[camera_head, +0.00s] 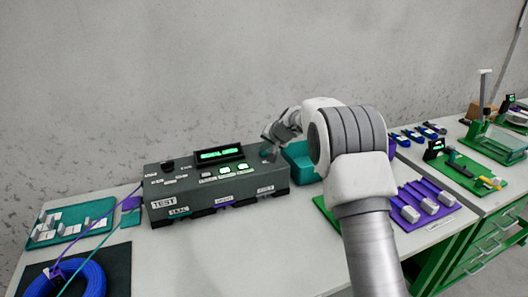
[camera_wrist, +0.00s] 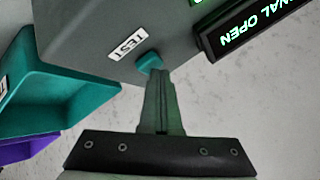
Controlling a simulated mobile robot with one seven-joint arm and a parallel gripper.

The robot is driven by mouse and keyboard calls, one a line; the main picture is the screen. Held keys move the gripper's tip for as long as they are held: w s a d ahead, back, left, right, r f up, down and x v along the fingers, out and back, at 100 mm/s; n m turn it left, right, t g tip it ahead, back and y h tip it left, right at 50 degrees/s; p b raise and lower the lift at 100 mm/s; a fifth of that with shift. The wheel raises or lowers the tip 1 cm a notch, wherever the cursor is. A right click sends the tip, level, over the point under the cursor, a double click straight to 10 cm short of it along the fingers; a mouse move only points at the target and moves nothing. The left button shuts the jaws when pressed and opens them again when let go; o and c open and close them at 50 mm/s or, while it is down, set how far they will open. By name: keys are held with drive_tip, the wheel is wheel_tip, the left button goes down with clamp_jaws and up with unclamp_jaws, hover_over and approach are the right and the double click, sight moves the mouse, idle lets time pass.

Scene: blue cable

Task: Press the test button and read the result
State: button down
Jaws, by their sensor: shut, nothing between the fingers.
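The grey tester box (camera_head: 215,190) stands on the bench with a lit green display (camera_head: 220,153) on top; its text is too small to read in the head view. In the wrist view the display (camera_wrist: 240,33) is partly cut off and reads "...NAL OPEN" in green. The teal test button (camera_wrist: 149,63) sits beside a TEST label (camera_wrist: 128,44) on the box. My gripper (camera_wrist: 156,74) is shut and empty, its fingertips at the button; I cannot tell whether they press it. In the head view my gripper (camera_head: 268,155) is at the box's right end.
A teal bin (camera_head: 302,163) stands close to the right of the box, partly behind my arm. A blue cable coil (camera_head: 64,284) lies on a dark mat at lower left. A teal tray (camera_head: 70,222) is behind it. The bench in front of the box is clear.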

sight(265, 153)
idle(0.3)
drive_tip(key=shift+r+p, duration=0.65)
drive_tip(key=shift+r, duration=0.2)
drive_tip(key=shift+r, duration=0.15)
wheel_tip(265, 153, up, 5)
drive_tip(key=p, duration=0.3)
drive_tip(key=shift+p, duration=0.3)
